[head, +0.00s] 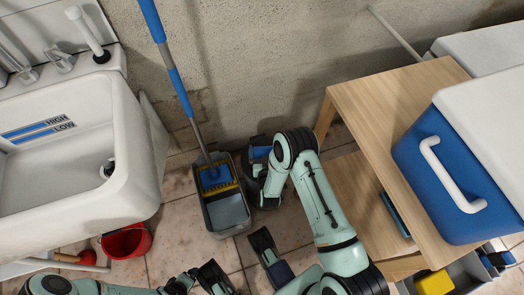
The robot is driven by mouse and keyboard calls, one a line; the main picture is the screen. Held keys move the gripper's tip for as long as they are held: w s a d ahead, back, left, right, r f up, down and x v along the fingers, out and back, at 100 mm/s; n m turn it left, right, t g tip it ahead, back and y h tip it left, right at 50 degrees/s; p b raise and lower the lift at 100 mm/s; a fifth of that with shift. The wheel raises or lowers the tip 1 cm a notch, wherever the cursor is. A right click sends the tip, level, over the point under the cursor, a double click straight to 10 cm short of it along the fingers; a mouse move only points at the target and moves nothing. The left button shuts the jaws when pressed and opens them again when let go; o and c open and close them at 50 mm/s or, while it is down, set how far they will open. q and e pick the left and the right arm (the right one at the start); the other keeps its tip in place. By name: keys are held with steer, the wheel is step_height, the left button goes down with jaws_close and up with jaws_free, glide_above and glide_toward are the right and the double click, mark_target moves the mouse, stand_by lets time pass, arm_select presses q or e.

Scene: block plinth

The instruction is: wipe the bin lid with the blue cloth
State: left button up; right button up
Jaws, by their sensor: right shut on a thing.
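My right gripper (257,158) is low in front of the back wall, just right of the mop bucket. It is shut on a small piece of blue, the blue cloth (258,152), mostly hidden by the dark fingers. My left gripper (213,276) is at the bottom edge, left of centre, and its jaw gap is unclear. A blue box with a white lid (492,105) stands on the wooden table at the right, well away from both grippers. I cannot tell whether this is the bin lid. No other bin lid can be made out.
A grey mop bucket (228,212) with a blue-handled mop (178,85) stands at centre. A white sink (130,195) and a red bucket (127,242) are at the left. The wooden table (385,95) fills the right. A yellow item (434,283) lies low right.

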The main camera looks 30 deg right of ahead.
mark_target(258, 151)
steer(key=shift+h, duration=0.3)
steer(key=d, duration=0.3)
steer(key=s+d, duration=0.1)
steer(key=d, duration=0.1)
steer(key=shift+d+r, duration=0.15)
steer(key=shift+r, duration=0.2)
steer(key=shift+r+p, duration=0.1)
steer(key=shift+p, duration=0.2)
steer(key=shift+w+a, duration=0.2)
steer(key=shift+a, duration=0.6)
steer(key=shift+w+a, duration=0.2)
steer(key=shift+a, duration=0.55)
steer(key=shift+w+a, duration=0.25)
steer(key=shift+a, duration=0.55)
steer(key=shift+w+a, duration=0.2)
steer(key=shift+a, duration=1.15)
steer(key=shift+a+r+p, duration=0.1)
steer(key=shift+r+p, duration=2.15)
steer(key=shift+r, duration=0.6)
steer(key=shift+r, duration=0.1)
